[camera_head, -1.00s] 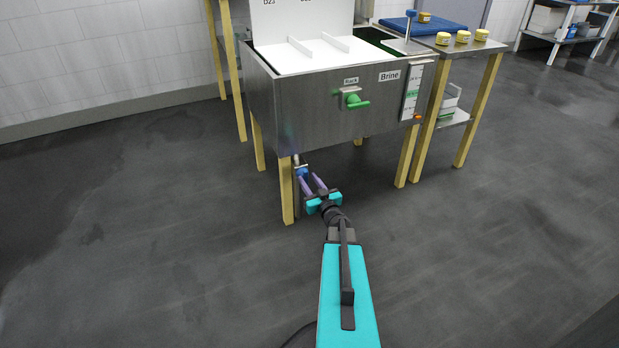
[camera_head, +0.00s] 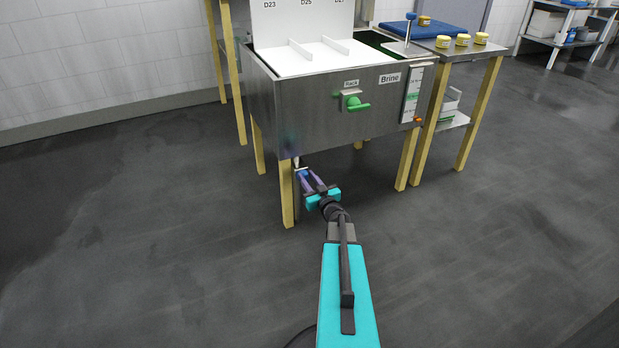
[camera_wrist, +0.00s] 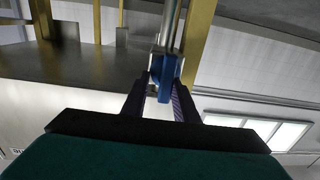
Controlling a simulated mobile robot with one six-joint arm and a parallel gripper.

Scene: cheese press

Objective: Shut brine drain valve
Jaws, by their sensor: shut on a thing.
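The brine drain valve (camera_head: 297,162) hangs on a short pipe under the left front of the steel brine tank (camera_head: 325,115). In the wrist view its blue handle (camera_wrist: 166,70) sits between my two dark purple fingers, below a metal pipe (camera_wrist: 170,25). My gripper (camera_wrist: 160,84) is shut on the blue handle. In the head view my gripper (camera_head: 305,174) reaches under the tank from the front, beside the front left leg. The fingers hide most of the handle there, and its exact angle is hard to tell.
The tank's front left wooden leg (camera_head: 287,192) stands close to the left of my gripper. A side table (camera_head: 466,50) with small yellow jars stands to the right. The floor in front is clear.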

